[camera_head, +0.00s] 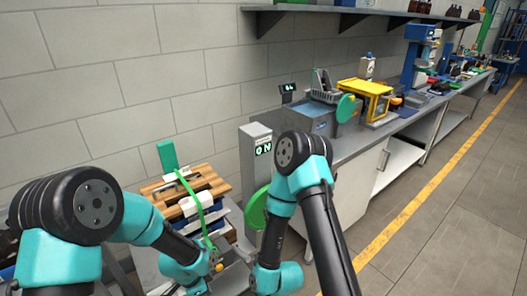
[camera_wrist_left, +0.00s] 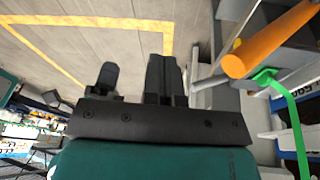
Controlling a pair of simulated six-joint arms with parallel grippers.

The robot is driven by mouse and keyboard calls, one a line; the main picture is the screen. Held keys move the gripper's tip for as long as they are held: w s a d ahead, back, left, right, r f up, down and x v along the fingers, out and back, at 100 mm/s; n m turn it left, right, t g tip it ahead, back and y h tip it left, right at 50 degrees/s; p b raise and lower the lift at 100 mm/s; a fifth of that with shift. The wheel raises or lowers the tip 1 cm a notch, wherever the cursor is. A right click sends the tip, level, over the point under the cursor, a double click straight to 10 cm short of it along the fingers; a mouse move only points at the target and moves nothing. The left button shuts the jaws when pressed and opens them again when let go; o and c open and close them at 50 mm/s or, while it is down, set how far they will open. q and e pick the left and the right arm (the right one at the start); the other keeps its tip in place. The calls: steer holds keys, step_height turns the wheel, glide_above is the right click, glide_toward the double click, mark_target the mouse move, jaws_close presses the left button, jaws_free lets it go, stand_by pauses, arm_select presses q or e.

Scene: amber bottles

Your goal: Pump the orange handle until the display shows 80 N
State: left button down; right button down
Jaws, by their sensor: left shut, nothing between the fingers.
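The display (camera_head: 264,148) on a grey column has green characters that appear to read 0 N. The orange handle (camera_wrist_left: 268,41) is a thick bar at the upper right of the left wrist view. Only its small rounded end (camera_head: 219,267) shows low in the head view. My left gripper (camera_wrist_left: 165,72) is shut and empty, to the left of the handle and apart from it in the left wrist view. In the head view my left arm hides its fingers. My right arm's links show at the centre, but its gripper is not in view.
A stack of crates and boards (camera_head: 188,190) with a green strap (camera_head: 198,210) stands beside the column. A green disc (camera_head: 257,207) is at the column's lower side. A workbench (camera_head: 352,143) with equipment runs along the wall. Open floor (camera_head: 460,215) lies at the right.

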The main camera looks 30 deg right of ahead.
stand_by(0.5)
